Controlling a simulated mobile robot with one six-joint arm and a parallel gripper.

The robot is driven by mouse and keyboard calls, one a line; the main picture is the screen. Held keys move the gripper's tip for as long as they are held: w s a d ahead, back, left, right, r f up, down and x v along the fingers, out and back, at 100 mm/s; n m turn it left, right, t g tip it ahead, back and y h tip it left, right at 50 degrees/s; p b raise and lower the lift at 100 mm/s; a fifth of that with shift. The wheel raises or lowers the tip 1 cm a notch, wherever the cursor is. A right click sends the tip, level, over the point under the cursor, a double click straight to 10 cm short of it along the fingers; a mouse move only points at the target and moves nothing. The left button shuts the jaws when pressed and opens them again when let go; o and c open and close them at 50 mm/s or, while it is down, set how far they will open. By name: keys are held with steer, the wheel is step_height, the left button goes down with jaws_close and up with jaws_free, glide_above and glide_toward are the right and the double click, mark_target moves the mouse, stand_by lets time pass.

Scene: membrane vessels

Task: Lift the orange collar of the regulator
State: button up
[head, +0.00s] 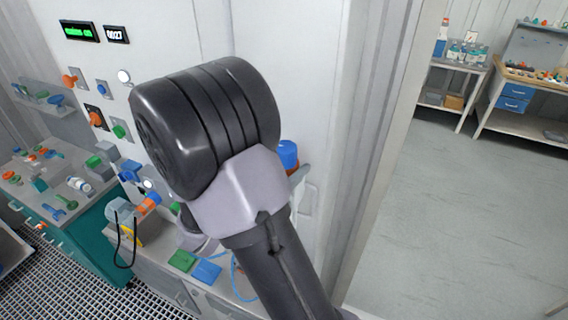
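An orange ring-like part (148,201) shows low on the left, beside a grey rounded body (121,209) with a blue piece near it. It may be the regulator's orange collar, but it is too small to be sure. A black cable loop hangs below the grey body. My own arm fills the middle of the view and hides much of the wall panel and the bench behind it. My gripper does not show, so its place relative to the collar cannot be told.
The wall panel holds an orange knob (70,80), another orange knob (96,118), a green button (118,131) and a green-lit display (79,31). A teal cabinet (92,232) with tools stands left. Green (182,260) and blue pads lie on the bench. Open floor (470,220) lies right.

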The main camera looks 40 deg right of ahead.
steer(key=s+a, duration=0.2)
steer(key=a, duration=1.5)
steer(key=shift+s+a+b, duration=0.15)
steer(key=shift+b, duration=0.25)
steer(key=shift+f, duration=0.15)
steer(key=s+d+f+m+g+y+b, duration=0.25)
steer(key=s+f+m+b, duration=0.2)
steer(key=f+b, duration=0.25)
steer(key=s+d+f+m+g+y+b, duration=0.1)
steer(key=s+f+m+g+y+b, duration=0.3)
steer(key=f+b, duration=0.35)
steer(key=s+a+f+m+t+y+b, duration=0.1)
steer(key=s+a+f+m+y+b, duration=0.25)
steer(key=f+b, duration=0.2)
steer(key=s+a+f+m+t+y+b, duration=0.2)
steer(key=s+f+m+y+b, duration=0.15)
steer(key=f, duration=0.35)
steer(key=w+a+f+m+t+y+b, duration=0.2)
steer(key=w+a+m+t+y+b, duration=0.3)
steer(key=a+m+b, duration=0.3)
steer(key=shift+a+t+y, duration=0.35)
steer(key=shift+t+y, duration=0.3)
steer(key=shift+t, duration=0.2)
